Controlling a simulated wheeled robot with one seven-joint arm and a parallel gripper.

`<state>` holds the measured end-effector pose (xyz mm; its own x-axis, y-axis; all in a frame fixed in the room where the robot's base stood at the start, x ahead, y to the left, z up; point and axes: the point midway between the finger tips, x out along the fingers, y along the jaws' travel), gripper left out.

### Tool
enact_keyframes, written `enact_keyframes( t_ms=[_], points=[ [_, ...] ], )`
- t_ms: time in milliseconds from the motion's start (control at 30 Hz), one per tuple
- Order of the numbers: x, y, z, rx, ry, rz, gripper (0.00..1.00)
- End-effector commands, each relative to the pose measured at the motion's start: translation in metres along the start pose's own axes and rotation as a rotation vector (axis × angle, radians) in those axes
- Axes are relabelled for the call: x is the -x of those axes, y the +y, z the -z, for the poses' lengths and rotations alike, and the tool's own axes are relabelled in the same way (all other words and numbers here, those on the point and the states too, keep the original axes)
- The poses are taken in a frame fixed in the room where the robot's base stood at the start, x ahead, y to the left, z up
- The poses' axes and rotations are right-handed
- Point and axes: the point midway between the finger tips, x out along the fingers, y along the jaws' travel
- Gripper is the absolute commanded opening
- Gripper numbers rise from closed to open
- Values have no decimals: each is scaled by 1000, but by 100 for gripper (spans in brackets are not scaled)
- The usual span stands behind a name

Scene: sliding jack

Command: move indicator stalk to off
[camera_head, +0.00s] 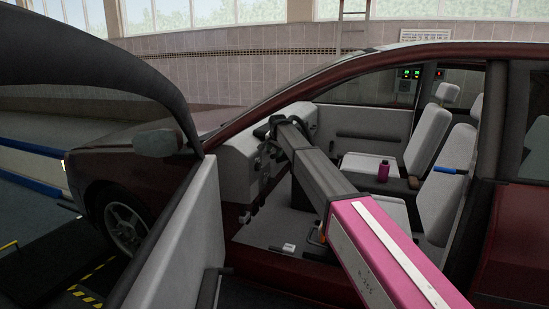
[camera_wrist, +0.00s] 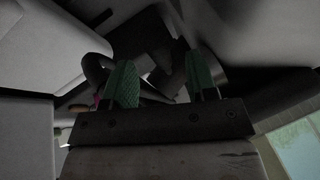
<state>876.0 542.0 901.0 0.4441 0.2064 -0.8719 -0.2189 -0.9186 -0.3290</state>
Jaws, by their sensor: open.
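My gripper (camera_wrist: 160,82) shows in the wrist view with its two green fingers apart. A dark curved rim, apparently the steering wheel (camera_wrist: 95,68), passes close beside and behind the left finger. Dark steering column parts fill the area beyond and between the fingers. I cannot pick out the indicator stalk for sure among these dark shapes, nor tell its position or any contact. In the head view my arm reaches through the open door to the dark steering wheel (camera_head: 263,131) at the dashboard. My fingers cannot be made out there.
The open car door (camera_head: 178,235) stands left of my arm. The grey dashboard (camera_head: 240,160) is close around the wheel. A dark roof pillar (camera_head: 490,120) stands at right.

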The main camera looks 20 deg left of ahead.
Motion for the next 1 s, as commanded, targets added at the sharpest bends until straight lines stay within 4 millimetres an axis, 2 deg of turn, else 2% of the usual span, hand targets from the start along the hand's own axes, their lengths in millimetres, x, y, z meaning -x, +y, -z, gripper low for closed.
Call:
enact_keyframes(
  t_ms=[33, 100, 200, 333, 567, 733, 867, 1000],
  points=[
    [-12, 1, -2, 0, -2, -2, 52],
    [-24, 2, -2, 0, -3, -3, 52],
    [-36, 2, -2, 0, -2, -2, 52],
    [-43, 2, -3, 0, -1, -1, 52],
    [-44, 3, -3, 0, -1, -1, 52],
    [-44, 3, -3, 0, -1, -1, 0],
    [-44, 3, -4, 1, 0, -1, 0],
    [-51, 15, -10, 31, 37, 18, 0]
  ],
)
